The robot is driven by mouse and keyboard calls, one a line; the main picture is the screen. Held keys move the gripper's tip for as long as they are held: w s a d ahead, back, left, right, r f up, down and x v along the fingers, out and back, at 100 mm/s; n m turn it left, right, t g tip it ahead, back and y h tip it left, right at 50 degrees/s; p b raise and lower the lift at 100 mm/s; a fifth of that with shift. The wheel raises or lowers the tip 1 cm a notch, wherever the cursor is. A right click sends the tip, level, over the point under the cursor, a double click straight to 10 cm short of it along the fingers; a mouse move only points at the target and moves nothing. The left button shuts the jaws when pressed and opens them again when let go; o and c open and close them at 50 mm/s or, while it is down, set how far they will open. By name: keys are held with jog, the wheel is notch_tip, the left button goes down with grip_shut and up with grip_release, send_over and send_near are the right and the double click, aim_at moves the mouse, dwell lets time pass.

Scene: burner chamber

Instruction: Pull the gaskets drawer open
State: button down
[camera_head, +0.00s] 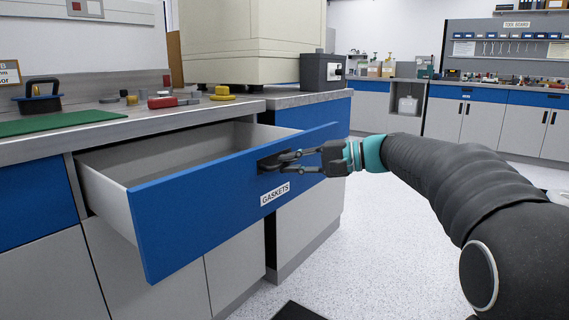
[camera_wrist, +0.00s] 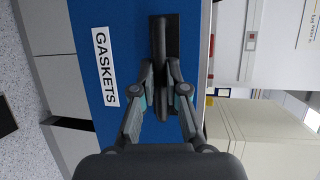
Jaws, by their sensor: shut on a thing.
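The gaskets drawer (camera_head: 215,195) has a blue front and pale grey sides, and stands well out from the bench. Its inside shows from above and looks empty in the part I can see. The white GASKETS label (camera_head: 275,194) is on the front, and it also shows in the wrist view (camera_wrist: 105,66). My gripper (camera_head: 290,161) is shut on the dark drawer handle (camera_head: 268,163), coming from the right. In the wrist view, the fingers (camera_wrist: 165,90) close from both sides on the handle bar (camera_wrist: 160,40).
The worktop (camera_head: 165,120) above holds a green mat (camera_head: 60,122), red and yellow parts (camera_head: 222,93) and a dark box (camera_head: 322,71). Closed grey cupboards lie below. Open speckled floor (camera_head: 375,240) is to the right. A tool bench (camera_head: 490,90) stands at the back.

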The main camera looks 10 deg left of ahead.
jog(key=shift+s+a, duration=0.1)
jog(key=shift+s, duration=0.05)
jog(key=c, duration=1.2)
grip_release()
jog(key=shift+d, duration=0.35)
jog(key=v, duration=1.1)
jog(key=shift+d, duration=0.25)
